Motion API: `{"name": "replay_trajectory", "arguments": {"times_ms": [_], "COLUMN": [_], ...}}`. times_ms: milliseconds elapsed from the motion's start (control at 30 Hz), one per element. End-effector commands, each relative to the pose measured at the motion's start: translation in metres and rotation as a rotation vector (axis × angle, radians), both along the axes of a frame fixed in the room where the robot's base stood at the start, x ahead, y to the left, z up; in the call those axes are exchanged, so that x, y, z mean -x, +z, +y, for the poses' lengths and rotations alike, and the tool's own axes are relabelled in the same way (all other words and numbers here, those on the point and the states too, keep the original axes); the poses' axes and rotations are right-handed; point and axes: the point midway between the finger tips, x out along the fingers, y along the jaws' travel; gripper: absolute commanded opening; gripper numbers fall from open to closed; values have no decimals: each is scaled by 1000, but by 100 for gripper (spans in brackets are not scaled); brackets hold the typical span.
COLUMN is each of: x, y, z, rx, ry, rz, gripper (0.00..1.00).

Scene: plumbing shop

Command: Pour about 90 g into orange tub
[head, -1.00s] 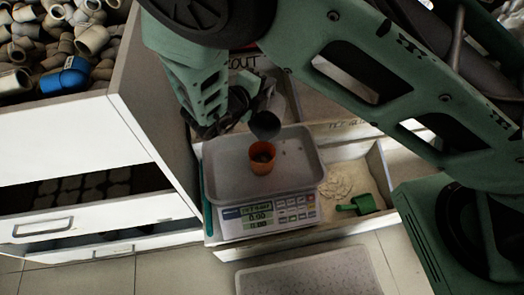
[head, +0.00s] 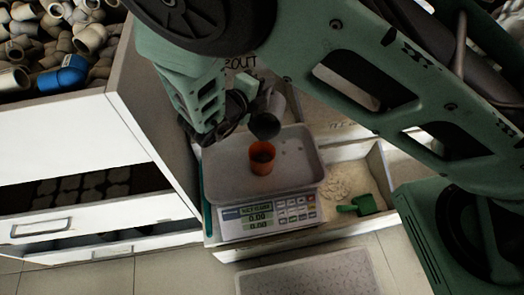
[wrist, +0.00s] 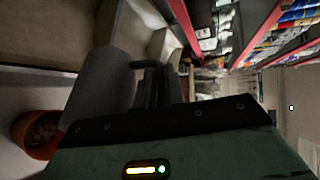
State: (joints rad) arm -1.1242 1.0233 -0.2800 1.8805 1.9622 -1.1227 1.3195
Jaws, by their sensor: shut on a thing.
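The orange tub (head: 262,160) stands upright on the pan (head: 222,172) of a weighing scale (head: 268,212). It also shows at the lower left of the wrist view (wrist: 36,145), with some brownish grainy contents inside. My gripper (head: 248,100) is shut on a dark grey cup (head: 276,104), held above and just behind the tub. The cup is tilted, its dark mouth facing down toward the tub. In the wrist view the cup (wrist: 98,92) lies across the fingers (wrist: 152,82). No falling stream is visible.
A bin (head: 378,165) holding pale powder (head: 340,183) and a green scoop (head: 362,205) is right of the scale. A cabinet (head: 150,130) with pipe fittings on top stands at left. A grey mat (head: 308,276) lies on the floor in front.

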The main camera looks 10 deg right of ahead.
Motion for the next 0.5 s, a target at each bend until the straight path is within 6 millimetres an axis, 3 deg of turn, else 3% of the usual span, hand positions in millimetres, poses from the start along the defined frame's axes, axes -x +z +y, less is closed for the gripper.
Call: {"name": "replay_trajectory", "arguments": {"times_ms": [500], "x": [4], "y": [2], "z": [2], "rx": [14], "ry": [1], "rz": [-29], "gripper": [0]}}
